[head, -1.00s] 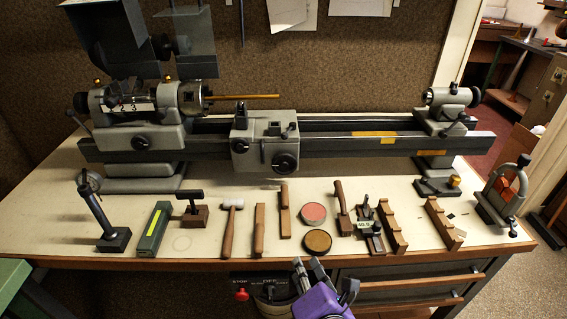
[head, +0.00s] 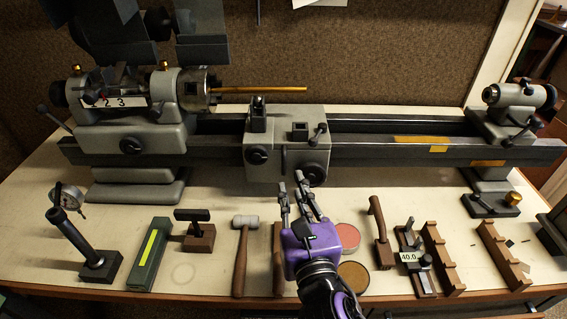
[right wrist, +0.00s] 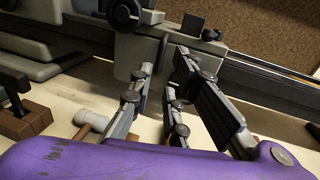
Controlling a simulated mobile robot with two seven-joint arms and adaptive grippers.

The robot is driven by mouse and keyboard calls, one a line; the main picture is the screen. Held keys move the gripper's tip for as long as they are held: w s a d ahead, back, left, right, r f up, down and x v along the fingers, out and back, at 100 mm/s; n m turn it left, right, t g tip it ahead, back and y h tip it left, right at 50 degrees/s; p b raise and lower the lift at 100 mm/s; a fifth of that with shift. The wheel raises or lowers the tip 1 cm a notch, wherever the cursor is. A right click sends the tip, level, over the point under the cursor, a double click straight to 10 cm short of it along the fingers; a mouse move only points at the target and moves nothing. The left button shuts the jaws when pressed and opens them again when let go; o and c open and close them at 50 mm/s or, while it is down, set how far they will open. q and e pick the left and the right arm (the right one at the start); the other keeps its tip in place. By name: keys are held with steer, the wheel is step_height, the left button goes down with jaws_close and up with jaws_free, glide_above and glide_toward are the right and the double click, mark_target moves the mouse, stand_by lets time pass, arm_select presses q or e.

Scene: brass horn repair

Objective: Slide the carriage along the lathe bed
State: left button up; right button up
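The grey carriage (head: 273,158) sits on the lathe bed (head: 400,152), left of the bed's middle. On its front are a dark knob at left, an upright lever and a round handwheel (head: 314,174) at lower right. My right gripper (head: 292,181) is just in front of the carriage's lower front, left of the handwheel. Its fingers are apart with nothing seen between them. In the right wrist view, the open fingers (right wrist: 164,62) point at the carriage (right wrist: 150,45); whether they touch it cannot be told. My left gripper is not in view.
The headstock (head: 130,115) with a brass rod (head: 262,89) is at left, the tailstock (head: 512,105) at right. The bed between carriage and tailstock is clear, with yellow marks. A mallet (head: 242,245), wooden racks (head: 440,258) and several other tools line the bench front.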

mark_target(285, 166)
steer(key=w, duration=0.2)
steer(key=w+a, duration=0.1)
steer(key=w, duration=0.2)
steer(key=shift+w, duration=0.25)
steer(key=shift+w+a+r, duration=0.1)
steer(key=shift+w, duration=0.25)
jaws_close()
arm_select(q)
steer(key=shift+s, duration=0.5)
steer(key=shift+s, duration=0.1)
